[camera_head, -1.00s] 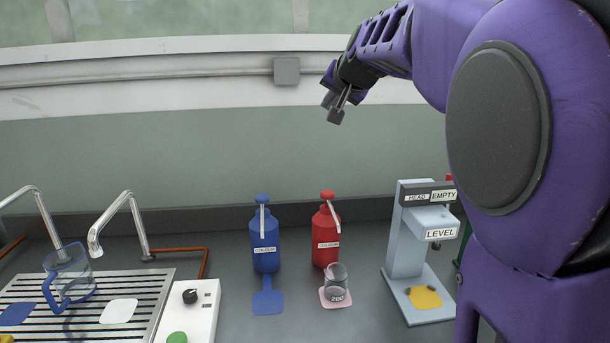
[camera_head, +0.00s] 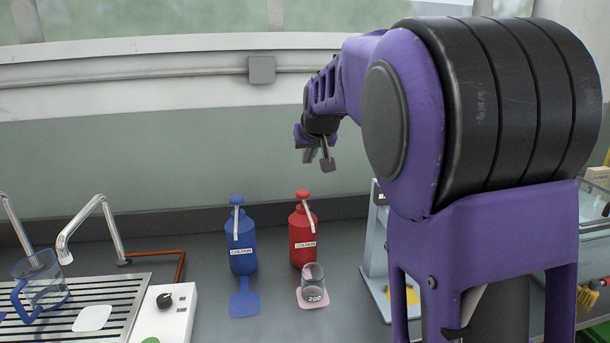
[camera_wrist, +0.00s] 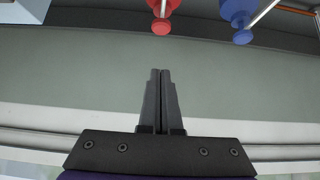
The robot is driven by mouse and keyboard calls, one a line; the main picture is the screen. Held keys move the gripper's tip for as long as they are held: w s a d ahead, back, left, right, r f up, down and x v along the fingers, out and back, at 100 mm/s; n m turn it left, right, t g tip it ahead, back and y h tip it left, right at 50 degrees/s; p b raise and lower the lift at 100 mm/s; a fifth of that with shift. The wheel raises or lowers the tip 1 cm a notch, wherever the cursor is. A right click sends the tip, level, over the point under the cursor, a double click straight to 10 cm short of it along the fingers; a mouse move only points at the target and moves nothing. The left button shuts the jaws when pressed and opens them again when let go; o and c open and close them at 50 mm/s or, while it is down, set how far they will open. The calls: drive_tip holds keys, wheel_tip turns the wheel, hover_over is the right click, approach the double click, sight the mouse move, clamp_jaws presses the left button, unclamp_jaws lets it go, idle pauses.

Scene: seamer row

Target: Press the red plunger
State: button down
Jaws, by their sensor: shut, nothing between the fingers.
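The red bottle (camera_head: 302,236) stands upright on the counter with its red plunger (camera_head: 302,194) on top. A glass cup marked 200 (camera_head: 314,284) stands on a pink pad (camera_head: 305,303) in front of it. My gripper (camera_head: 326,163) is above the red plunger and slightly to its right, apart from it. In the wrist view my gripper (camera_wrist: 160,72) has its fingers together and empty, and the red plunger (camera_wrist: 161,26) shows just beyond the fingertips.
A blue bottle (camera_head: 240,240) with a blue pad (camera_head: 244,304) stands left of the red one. A grey stand (camera_head: 373,252) is to the right, partly hidden by my arm. A drip tray (camera_head: 60,325), taps and a glass jug (camera_head: 40,283) are at the left.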

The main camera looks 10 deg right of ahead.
hover_over(303, 194)
drive_tip(key=f, duration=0.7)
drive_tip(key=shift+s+f, duration=0.2)
drive_tip(key=shift+f+b, duration=0.4)
drive_tip(key=shift+f, duration=0.3)
drive_tip(key=shift+s+f, duration=0.1)
drive_tip(key=shift+f, duration=0.85)
wheel_tip(303, 194, down, 3)
drive_tip(key=shift+r+b, duration=0.2)
drive_tip(key=shift+b, duration=0.9)
wheel_tip(303, 194, up, 6)
drive_tip(key=p, duration=0.3)
drive_tip(key=shift+s+f, duration=0.1)
drive_tip(key=shift+f, duration=0.15)
drive_tip(key=v, duration=0.9)
drive_tip(key=shift+s+f, duration=0.2)
drive_tip(key=shift+s, duration=0.05)
